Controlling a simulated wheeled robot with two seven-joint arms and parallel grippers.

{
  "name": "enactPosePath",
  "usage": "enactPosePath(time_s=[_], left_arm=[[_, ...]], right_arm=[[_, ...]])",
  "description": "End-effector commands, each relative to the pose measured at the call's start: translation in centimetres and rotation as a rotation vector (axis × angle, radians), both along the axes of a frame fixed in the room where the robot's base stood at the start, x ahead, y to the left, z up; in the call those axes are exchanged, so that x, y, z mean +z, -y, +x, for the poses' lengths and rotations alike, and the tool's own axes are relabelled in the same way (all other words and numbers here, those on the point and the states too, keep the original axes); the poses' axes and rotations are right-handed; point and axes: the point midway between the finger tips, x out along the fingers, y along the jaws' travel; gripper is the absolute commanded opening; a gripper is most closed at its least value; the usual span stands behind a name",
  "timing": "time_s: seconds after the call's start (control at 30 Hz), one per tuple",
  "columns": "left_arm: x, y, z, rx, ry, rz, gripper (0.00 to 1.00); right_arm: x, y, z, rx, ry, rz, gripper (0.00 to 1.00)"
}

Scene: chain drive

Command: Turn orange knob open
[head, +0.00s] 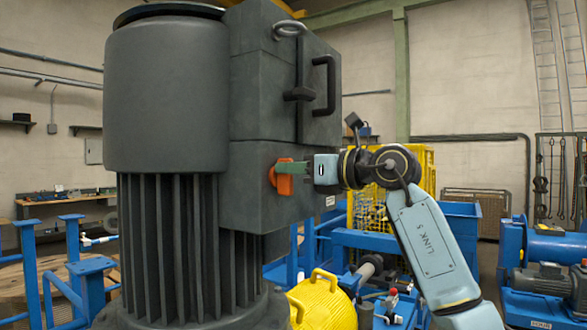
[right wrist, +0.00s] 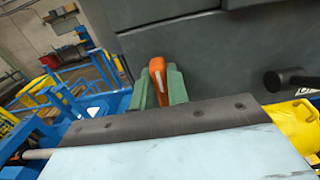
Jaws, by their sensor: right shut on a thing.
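The orange knob (head: 284,178) sits on the side face of the dark grey motor housing (head: 262,90), below the box with black handles. My right gripper (head: 292,169) reaches in from the right at the knob. Its green fingers are shut on the knob. In the right wrist view the orange knob (right wrist: 157,74) stands between the two green fingers (right wrist: 159,88), with a pale mark on its face. The fingers hide part of the knob's sides. My left gripper does not show in either view.
A black handle (head: 325,85) and a latch (head: 298,94) stick out of the housing above the knob. A yellow part (head: 322,300) with a handle lies below. Blue frames (head: 370,250) stand behind and under my right arm.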

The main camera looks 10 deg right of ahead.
Motion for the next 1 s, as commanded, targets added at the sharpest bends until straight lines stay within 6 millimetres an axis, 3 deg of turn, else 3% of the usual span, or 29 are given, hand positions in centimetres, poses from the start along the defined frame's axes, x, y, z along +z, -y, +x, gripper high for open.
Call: enactPosePath(time_s=[0.37, 1.0], left_arm=[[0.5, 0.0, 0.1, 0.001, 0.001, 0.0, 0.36], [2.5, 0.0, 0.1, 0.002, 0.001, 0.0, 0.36]], right_arm=[[0.1, 0.2, 0.1, 0.0, -0.071, 0.07, 0.0], [-0.2, 0.9, 0.8, -0.001, -0.471, 0.475, 0.0]])
